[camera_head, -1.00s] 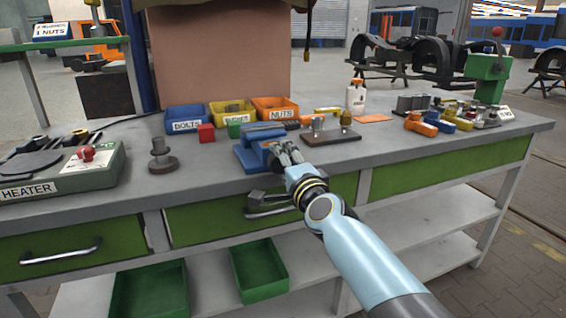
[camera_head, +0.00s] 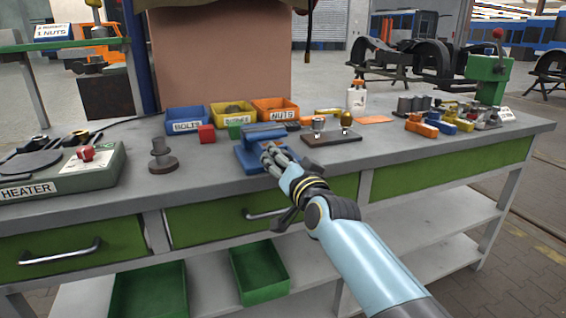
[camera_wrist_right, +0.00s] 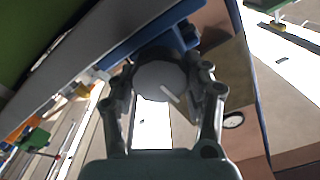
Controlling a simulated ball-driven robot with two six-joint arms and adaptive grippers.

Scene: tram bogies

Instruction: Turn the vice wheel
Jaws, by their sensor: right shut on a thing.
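The blue vice (camera_head: 254,146) sits on the grey workbench near its front edge, in the middle of the head view. My right gripper (camera_head: 270,154) is at the front of the vice, its fingers pointing at it from the lower right. In the right wrist view the fingers (camera_wrist_right: 170,85) are closed around a round grey wheel (camera_wrist_right: 158,80), with the blue vice body (camera_wrist_right: 150,35) behind it. In the head view the fingers mostly hide the wheel. My left gripper is not in view.
Bins for bolts (camera_head: 186,120) and nuts (camera_head: 275,110) stand behind the vice. A board with metal parts (camera_head: 331,137) lies to its right, and a flanged part (camera_head: 163,156) and a heater (camera_head: 62,172) to its left. A drawer handle (camera_head: 265,214) juts out below.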

